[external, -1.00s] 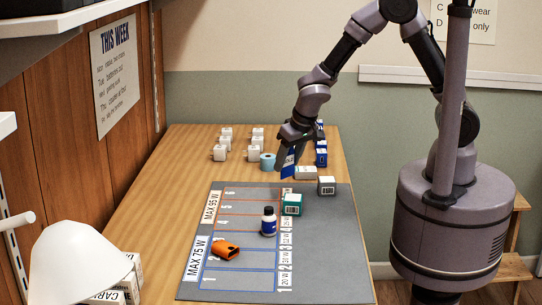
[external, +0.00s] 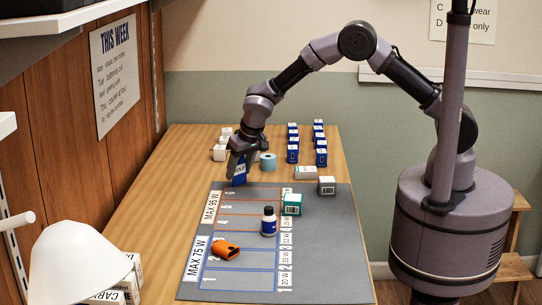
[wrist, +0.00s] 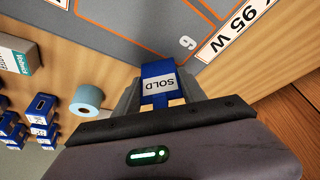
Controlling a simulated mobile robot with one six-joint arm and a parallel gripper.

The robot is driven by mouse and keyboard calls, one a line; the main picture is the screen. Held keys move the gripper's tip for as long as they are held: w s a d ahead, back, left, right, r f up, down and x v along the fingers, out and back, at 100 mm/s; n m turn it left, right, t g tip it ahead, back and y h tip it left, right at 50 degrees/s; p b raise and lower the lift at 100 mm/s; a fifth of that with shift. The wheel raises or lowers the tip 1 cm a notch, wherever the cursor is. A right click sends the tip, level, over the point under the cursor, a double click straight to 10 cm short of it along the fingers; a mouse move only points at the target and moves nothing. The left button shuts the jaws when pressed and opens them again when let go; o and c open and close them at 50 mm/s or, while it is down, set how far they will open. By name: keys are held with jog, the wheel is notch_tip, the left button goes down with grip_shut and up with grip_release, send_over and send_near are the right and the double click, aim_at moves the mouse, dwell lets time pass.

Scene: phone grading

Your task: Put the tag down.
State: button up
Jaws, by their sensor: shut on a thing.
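The tag (external: 239,176) is blue with a white panel that reads SOLD. My gripper (external: 240,167) is shut on it, above the wooden table (external: 190,165) just past the far left corner of the grey mat (external: 335,240). In the wrist view the tag (wrist: 158,84) sits between the two fingers, its lettering upside down, close to the mat's edge. I cannot tell whether its lower end touches the surface.
White blocks (external: 220,153) stand behind my gripper. A light blue roll (external: 267,162) and rows of blue boxes (external: 292,153) stand to its right. The mat holds a dark bottle (external: 268,222), an orange item (external: 225,250) and a teal box (external: 292,204).

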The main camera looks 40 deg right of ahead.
jog(key=shift+f, duration=0.25)
jog(key=o, duration=1.3)
jog(key=shift+r, duration=0.1)
jog(key=shift+r, duration=0.4)
jog(key=p+v, duration=0.4)
jog(key=v, duration=0.8)
jog(key=s+d+r+m, duration=0.2)
jog(key=s+d+r, duration=0.3)
jog(key=d+r, duration=0.75)
jog(key=s+d+r+m+y, duration=0.15)
jog(key=s+d+r, duration=0.25)
jog(key=s+d, duration=0.75)
jog(key=s+d+f+t, duration=0.1)
jog(key=s+d, duration=0.1)
jog(key=s, duration=0.8)
jog(key=shift+m, duration=0.45)
